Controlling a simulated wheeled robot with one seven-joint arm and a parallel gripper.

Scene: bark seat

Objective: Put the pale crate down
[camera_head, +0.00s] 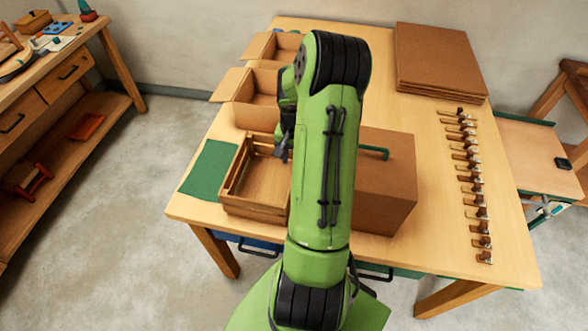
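The pale crate (256,211) is a slatted wooden open-top box, upright and empty where its inside shows. It is at the table's front left, beside and partly over a green mat (208,168). I cannot tell whether its bottom touches the table or is slightly above it. My gripper (281,153) points down at the crate's back right part. My green arm hides much of the gripper and the crate's right side. I cannot see the fingertips well enough to tell whether they grip the crate.
A brown box with a green handle (385,185) stands close to the right of my arm. Two open cardboard boxes (256,117) stand behind the crate. Flat brown boards (437,60) lie at the back right, and a row of small wood-handled tools (470,180) lies along the right.

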